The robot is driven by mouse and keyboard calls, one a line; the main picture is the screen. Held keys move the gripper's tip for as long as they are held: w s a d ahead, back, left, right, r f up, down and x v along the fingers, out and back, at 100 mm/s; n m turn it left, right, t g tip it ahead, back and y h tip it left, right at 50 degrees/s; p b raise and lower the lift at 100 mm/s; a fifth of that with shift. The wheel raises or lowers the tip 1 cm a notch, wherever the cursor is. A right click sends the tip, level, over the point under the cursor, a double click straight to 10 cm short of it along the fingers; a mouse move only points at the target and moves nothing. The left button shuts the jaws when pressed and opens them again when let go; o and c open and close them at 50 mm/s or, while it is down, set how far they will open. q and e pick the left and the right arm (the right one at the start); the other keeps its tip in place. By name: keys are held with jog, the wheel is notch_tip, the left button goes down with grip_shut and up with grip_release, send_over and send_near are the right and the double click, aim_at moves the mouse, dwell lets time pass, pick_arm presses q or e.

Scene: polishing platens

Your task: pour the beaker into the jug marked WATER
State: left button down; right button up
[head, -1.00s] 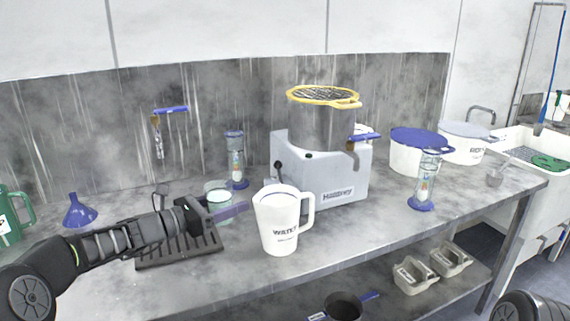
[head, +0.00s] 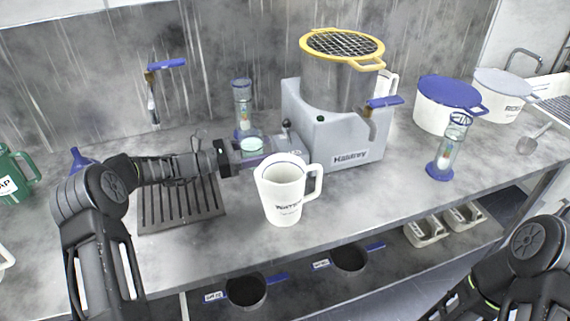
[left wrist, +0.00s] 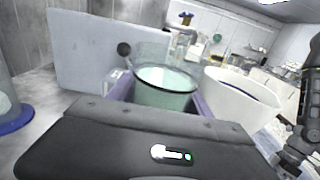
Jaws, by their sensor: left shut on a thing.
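The beaker (head: 252,147) is clear glass with a pale green, whitish liquid inside. My left gripper (head: 250,155) is shut on it, with purple fingers on either side, just behind and left of the jug. The beaker looks upright; it also shows in the left wrist view (left wrist: 163,92) between the fingers. The white jug marked WATER (head: 283,197) stands on the bench with its handle to the right. In the left wrist view the jug's rim (left wrist: 240,95) is just right of the beaker. My right arm shows at the lower right, but its gripper is out of view.
A black slotted rack (head: 182,205) lies under my left arm. The grey machine (head: 340,135) with a yellow-rimmed sieve (head: 343,45) stands behind the jug. Glass cylinders on blue bases (head: 243,110) (head: 447,150) stand behind and at right. Bench is clear right of the jug.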

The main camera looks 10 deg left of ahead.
pick_arm(q)
jog(key=shift+m, duration=0.9)
jog(key=r+p, duration=0.1)
jog(key=r, duration=0.1)
jog(key=r+p, duration=0.1)
jog(key=r, duration=0.1)
jog(key=r+p, duration=0.2)
jog(key=shift+s+d+r, duration=0.25)
jog(key=shift+d+r, duration=0.05)
jog(key=shift+d, duration=0.05)
jog(key=m+y, duration=0.1)
jog(key=s+d+r+m+y+b, duration=0.1)
jog(key=shift+d+m+g, duration=0.2)
jog(key=shift+m+g, duration=0.1)
jog(key=shift+m, duration=0.1)
jog(key=shift+s+d+r, duration=0.15)
jog(key=shift+m, duration=0.3)
jog(key=shift+s+d+r+m+y+b, duration=0.25)
jog(key=shift+d+m+y+b, duration=0.15)
jog(key=shift+b, duration=0.1)
jog(key=shift+r+m+y, duration=0.4)
jog(key=shift+r+m, duration=0.05)
jog(key=shift+m, duration=0.25)
